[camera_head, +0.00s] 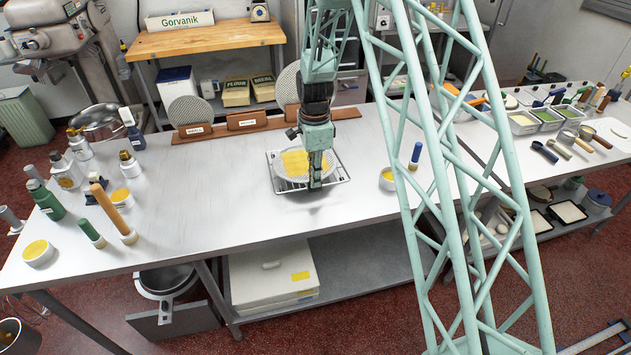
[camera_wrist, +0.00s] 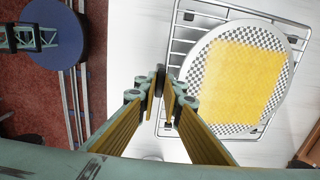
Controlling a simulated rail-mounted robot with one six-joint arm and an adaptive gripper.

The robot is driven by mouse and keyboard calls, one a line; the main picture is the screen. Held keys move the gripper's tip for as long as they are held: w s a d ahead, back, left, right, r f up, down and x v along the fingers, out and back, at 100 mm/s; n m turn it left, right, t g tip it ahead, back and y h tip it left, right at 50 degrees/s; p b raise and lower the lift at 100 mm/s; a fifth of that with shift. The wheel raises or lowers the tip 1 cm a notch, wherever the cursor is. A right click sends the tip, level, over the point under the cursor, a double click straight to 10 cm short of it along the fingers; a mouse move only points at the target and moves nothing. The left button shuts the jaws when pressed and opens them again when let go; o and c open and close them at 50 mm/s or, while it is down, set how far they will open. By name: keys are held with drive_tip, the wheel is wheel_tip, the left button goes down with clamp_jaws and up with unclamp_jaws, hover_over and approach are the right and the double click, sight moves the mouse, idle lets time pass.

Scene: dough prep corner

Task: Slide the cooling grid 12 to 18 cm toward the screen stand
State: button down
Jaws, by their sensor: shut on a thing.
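The cooling grid (camera_head: 343,178) is a wire rack lying on the steel table, and it also shows in the wrist view (camera_wrist: 240,9). A round perforated screen with a yellow mesh patch (camera_head: 295,161) lies on it, seen large in the wrist view (camera_wrist: 242,80). My gripper (camera_head: 316,184) points down at the grid's near edge. In the wrist view its fingers (camera_wrist: 165,98) are closed together on the grid's edge wire, beside the round screen. The screen stand (camera_head: 243,124) is a brown wooden rack behind the grid, holding upright round screens. My gripper and arm hide part of both.
Bottles and a wooden-handled tool (camera_head: 112,213) stand at the left. A small cup (camera_head: 387,180) and a blue-topped bottle (camera_head: 415,155) stand right of the grid. Bare table lies left of the grid and between it and the stand.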

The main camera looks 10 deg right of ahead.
drive_tip(key=shift+w, duration=0.2)
idle(0.4)
drive_tip(key=shift+w+d, duration=0.15)
drive_tip(key=shift+w, duration=3.5)
drive_tip(key=c, duration=2.7)
unclamp_jaws()
drive_tip(key=shift+r, duration=0.15)
drive_tip(key=shift+r, duration=5.9)
